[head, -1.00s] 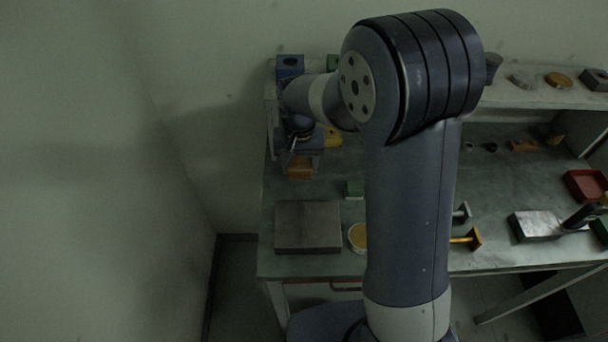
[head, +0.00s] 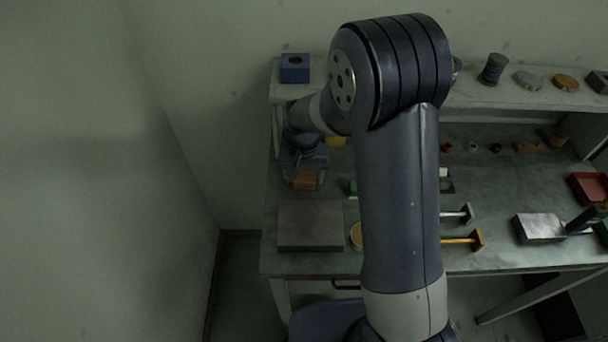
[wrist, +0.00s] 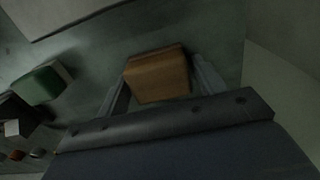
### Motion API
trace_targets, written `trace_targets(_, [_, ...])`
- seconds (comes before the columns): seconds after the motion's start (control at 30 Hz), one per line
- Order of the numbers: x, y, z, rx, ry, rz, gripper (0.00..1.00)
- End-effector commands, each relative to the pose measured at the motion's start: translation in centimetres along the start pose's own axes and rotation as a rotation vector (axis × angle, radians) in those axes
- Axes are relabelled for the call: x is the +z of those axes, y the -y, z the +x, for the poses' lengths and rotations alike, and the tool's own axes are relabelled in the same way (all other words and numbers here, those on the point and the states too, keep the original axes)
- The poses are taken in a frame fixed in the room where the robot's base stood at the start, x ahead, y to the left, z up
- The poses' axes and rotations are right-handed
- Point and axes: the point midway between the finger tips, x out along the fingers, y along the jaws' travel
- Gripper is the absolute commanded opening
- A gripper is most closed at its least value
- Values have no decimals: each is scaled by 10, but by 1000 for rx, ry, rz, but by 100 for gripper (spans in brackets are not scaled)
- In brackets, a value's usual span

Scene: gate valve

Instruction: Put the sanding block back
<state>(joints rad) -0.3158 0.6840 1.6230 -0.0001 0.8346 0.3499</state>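The sanding block, which I take to be the orange-brown wooden block (head: 304,180), is between the fingers of my gripper (head: 304,172) at the left of the bench.
A grey flat plate (head: 310,226) lies in front of the gripper, with a round yellow-topped tin (head: 356,236) beside it. A green block (wrist: 41,84) lies near. A blue block (head: 295,68) stands on the raised shelf (head: 505,94). The wall is close on the left.

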Motion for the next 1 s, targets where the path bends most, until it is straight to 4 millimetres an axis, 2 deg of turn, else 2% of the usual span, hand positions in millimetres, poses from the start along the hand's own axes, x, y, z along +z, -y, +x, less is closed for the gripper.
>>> trace_targets(0.13, [0, 0, 0, 0, 0, 0, 76])
trace_targets(0.47, [0, 0, -6, 0, -1, 0, 76])
trace_targets(0.57, [-1, 0, -19, -2, -5, 0, 76])
trace_targets(0.8, [-1, 0, -71, -2, -7, 0, 76])
trace_targets(1.0, [-1, 0, -107, -2, -4, 0, 76])
